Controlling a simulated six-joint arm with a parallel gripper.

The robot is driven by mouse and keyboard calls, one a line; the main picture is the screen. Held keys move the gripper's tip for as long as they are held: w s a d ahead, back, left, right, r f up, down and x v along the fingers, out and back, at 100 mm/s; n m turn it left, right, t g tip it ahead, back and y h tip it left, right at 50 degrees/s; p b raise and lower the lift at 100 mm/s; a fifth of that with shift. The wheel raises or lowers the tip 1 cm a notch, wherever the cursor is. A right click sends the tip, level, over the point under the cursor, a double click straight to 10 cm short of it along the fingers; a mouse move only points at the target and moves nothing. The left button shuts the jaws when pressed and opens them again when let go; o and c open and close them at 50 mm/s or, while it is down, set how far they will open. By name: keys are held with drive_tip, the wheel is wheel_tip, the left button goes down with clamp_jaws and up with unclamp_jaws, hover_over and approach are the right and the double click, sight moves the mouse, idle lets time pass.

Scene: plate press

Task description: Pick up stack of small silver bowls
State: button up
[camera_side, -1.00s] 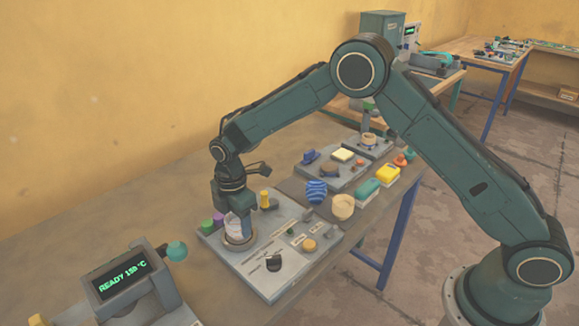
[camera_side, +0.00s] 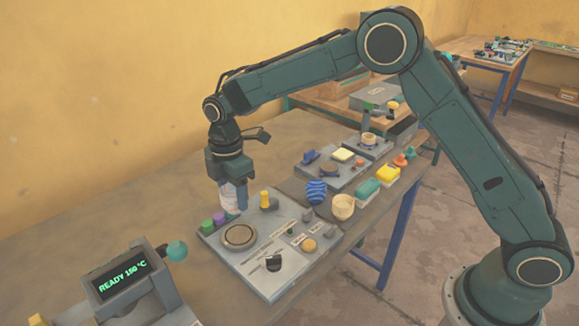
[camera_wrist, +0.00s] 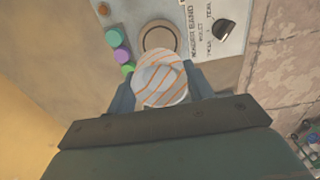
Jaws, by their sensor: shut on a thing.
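My gripper (camera_side: 233,198) is shut on a pale, silvery-white rounded thing with thin orange stripes (camera_side: 228,195). I cannot tell whether it is a stack of bowls. In the wrist view the striped thing (camera_wrist: 161,84) sits between the two blue-grey fingers of my gripper (camera_wrist: 162,90), with a round pale face showing. It hangs above the grey panel, clear of the round dark-rimmed plate (camera_side: 239,237). This plate is empty and also shows in the wrist view (camera_wrist: 159,38). No other silver bowls are plain to see.
The grey panel (camera_side: 265,283) carries a yellow peg (camera_side: 265,200), green and purple knobs (camera_side: 208,226) and a black dial (camera_side: 274,263). A blue striped ball (camera_side: 316,191) and a tan cup (camera_side: 343,207) stand right of it. A display unit (camera_side: 121,280) stands front left.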

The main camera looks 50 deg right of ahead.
sight(233, 189)
wheel_tip(233, 189, up, 12)
drive_tip(key=shift+f, duration=0.25)
drive_tip(key=shift+d, duration=0.1)
idle(0.5)
